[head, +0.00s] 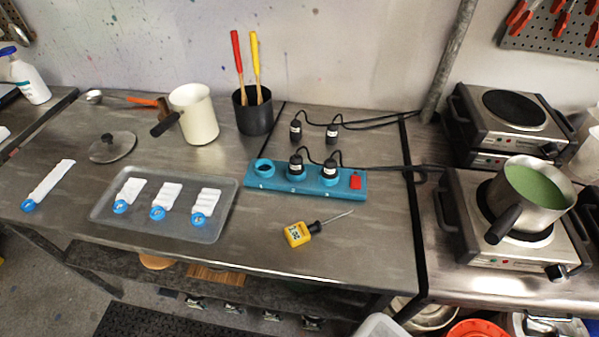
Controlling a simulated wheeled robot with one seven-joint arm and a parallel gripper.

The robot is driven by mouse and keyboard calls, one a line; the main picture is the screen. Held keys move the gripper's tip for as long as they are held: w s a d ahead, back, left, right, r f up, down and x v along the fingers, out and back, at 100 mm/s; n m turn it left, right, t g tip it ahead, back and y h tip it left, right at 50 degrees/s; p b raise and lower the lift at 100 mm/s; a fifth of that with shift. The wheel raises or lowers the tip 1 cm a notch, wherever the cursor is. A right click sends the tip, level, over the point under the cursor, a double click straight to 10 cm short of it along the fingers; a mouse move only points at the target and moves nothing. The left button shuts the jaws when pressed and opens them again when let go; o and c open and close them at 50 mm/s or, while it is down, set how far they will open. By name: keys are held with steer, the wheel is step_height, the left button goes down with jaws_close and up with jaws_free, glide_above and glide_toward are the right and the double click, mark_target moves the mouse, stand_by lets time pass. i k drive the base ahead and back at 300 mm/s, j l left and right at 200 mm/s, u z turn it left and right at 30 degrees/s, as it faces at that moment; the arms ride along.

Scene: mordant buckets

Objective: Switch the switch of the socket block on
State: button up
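The teal socket block (268,183) lies on the metal table, right of the middle of the head view. Its red switch (355,182) is at the block's right end; I cannot tell from here whether it is on or off. Two black plugs, a left one (296,167) and a right one (330,170), sit in the block's sockets, and the leftmost socket is empty. My gripper is not in view.
A grey tray (180,229) with white skeins is at left, a black pot (253,118) behind, hot plates (465,245) at right.

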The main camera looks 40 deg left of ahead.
mark_target(354, 181)
steer(key=u, duration=1.7)
steer(key=k+j, duration=0.05)
